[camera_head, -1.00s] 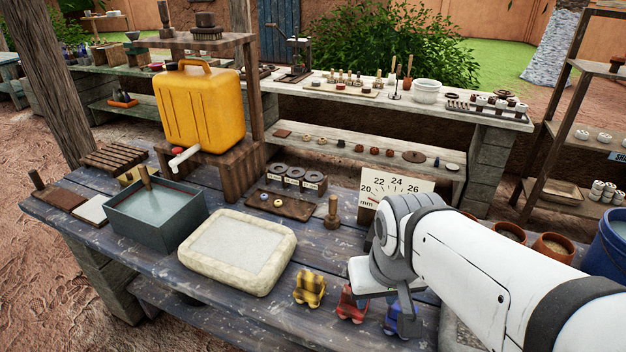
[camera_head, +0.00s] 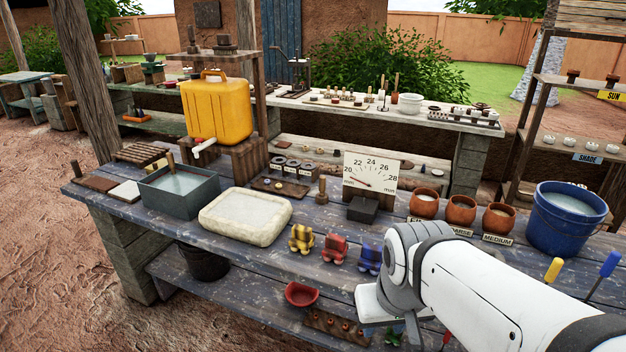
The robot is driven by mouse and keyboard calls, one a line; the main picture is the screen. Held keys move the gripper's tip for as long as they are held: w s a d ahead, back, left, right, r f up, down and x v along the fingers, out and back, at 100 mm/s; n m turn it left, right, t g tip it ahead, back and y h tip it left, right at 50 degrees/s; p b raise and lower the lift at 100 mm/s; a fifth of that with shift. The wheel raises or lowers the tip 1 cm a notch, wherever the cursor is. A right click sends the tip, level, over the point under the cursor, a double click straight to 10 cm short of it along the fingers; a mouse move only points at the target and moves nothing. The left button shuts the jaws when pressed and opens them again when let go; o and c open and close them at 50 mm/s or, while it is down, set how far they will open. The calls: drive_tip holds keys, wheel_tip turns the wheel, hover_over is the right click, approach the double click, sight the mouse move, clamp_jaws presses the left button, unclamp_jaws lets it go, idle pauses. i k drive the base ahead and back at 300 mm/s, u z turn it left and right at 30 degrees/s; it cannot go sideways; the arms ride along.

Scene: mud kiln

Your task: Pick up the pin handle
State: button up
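No part is clearly marked as the pin handle. A small upright wooden pin with a knobbed top (camera_head: 322,190) stands on the bench left of the dial gauge, and it may be the one. Tools with a yellow handle (camera_head: 553,270) and a blue handle (camera_head: 609,264) stand upright at the right. A red handle (camera_head: 446,337) shows low beside my arm. My gripper (camera_head: 385,322) is at the lower middle, in front of the bench's front edge and apart from the wooden pin.
A pale slab mould (camera_head: 246,216), grey water box (camera_head: 179,192), dial gauge (camera_head: 370,172), clay pots (camera_head: 461,211) and blue bucket (camera_head: 567,218) surround the pin.

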sight(322, 179)
drive_tip(key=u, duration=1.95)
drive_tip(key=i, duration=1.5)
drive_tip(key=z, duration=2.5)
drive_tip(key=i, duration=1)
